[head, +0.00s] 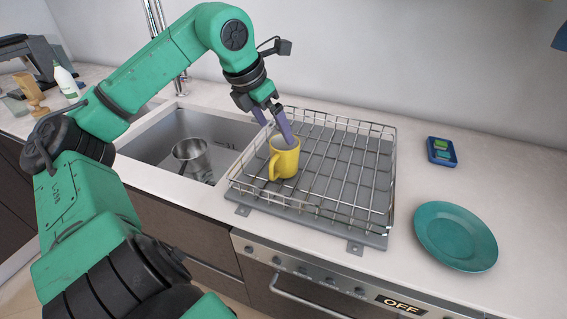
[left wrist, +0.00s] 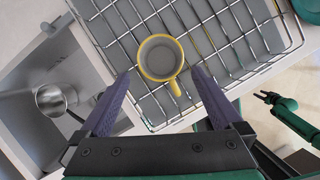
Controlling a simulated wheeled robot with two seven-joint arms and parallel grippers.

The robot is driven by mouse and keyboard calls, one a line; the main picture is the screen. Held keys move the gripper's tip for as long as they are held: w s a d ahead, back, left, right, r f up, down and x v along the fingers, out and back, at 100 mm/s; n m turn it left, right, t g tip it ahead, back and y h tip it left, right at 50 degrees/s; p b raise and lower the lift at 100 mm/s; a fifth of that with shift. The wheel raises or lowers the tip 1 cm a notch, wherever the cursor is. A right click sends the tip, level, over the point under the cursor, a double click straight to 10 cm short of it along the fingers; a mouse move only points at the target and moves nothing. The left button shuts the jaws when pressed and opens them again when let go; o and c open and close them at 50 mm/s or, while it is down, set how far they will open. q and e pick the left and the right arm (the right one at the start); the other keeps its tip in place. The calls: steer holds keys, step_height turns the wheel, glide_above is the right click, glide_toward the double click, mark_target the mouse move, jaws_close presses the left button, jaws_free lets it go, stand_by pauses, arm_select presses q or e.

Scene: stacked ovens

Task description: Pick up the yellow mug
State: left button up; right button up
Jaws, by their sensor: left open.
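The yellow mug (head: 284,162) stands upright in the wire dish rack (head: 345,170), near its left side. Its handle points toward the front left in the head view. In the left wrist view the mug (left wrist: 147,72) is seen from above and looks empty, with its handle toward the gripper. My left gripper (head: 275,132) is open just above the mug. In the left wrist view its purple fingers (left wrist: 161,74) are spread wide to either side of the mug's handle side. My right gripper (left wrist: 267,97) shows small at the right of the left wrist view.
The sink (head: 150,143) with a metal pot (head: 191,157) is left of the rack. A teal plate (head: 455,237) and a blue tray with sponges (head: 441,152) lie to the right. An oven (head: 330,285) is below the counter. The counter right of the rack is mostly clear.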

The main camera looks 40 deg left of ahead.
mark_target(286, 154)
arm_select(q)
steer(key=p+x, duration=0.1)
steer(key=x, duration=0.2)
steer(key=p+x, duration=0.1)
steer(key=x, duration=0.2)
steer(key=p+x, duration=0.2)
steer(key=x, duration=0.2)
steer(key=shift+s+f, duration=0.15)
steer(key=shift+s, duration=0.1)
steer(key=shift+w+d+f, duration=0.1)
steer(key=shift+w+f, duration=0.1)
steer(key=shift+f, duration=0.15)
steer(key=c, duration=1.5)
steer(key=shift+r, duration=0.1)
